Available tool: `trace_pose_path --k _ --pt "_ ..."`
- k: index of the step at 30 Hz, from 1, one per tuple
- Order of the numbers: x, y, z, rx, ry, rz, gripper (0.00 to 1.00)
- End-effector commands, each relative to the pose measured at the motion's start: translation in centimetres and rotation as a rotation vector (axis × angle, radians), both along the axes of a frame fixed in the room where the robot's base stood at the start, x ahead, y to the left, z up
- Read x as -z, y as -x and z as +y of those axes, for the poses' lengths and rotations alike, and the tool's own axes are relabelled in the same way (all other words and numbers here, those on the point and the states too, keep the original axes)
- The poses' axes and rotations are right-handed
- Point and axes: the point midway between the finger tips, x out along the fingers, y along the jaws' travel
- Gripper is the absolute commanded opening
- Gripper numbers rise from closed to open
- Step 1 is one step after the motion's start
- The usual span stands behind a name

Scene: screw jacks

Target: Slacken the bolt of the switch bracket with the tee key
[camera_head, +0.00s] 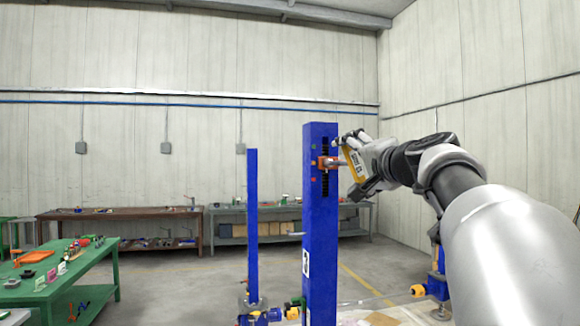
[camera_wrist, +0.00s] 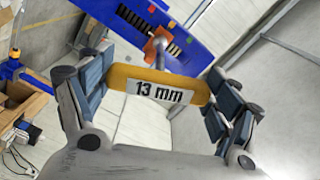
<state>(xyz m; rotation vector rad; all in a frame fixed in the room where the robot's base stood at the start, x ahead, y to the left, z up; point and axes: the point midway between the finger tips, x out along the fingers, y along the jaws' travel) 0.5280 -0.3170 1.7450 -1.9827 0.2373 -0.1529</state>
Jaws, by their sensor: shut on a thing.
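The tee key (camera_wrist: 117,77) has a yellow handle marked "13 mm" and a grey shaft. My gripper (camera_wrist: 157,92) is shut on the handle, with a dark finger at each end of it. In the head view, my gripper (camera_head: 357,163) is just right of the blue column, with the yellow handle (camera_head: 354,159) in it. The orange switch bracket (camera_head: 323,163) sits on the column's slotted face. The key's shaft points at the bracket and its tip overlaps it in the wrist view. The tip hides the bolt; I cannot tell whether it is seated.
The blue column (camera_head: 320,230) stands upright, with a slot and small coloured marks near its top. A thinner blue post (camera_head: 252,220) stands to its left. A green table (camera_head: 85,265) with small items is at the left, and benches (camera_head: 120,214) line the back wall.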

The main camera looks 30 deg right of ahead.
Motion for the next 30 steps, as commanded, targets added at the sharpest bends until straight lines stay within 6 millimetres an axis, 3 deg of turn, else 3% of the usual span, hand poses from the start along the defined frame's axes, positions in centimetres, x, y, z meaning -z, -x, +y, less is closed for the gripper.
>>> trace_pose_path --k 30 --pt "-0.1 1.5 0.4 0.000 -0.001 -0.003 0.40"
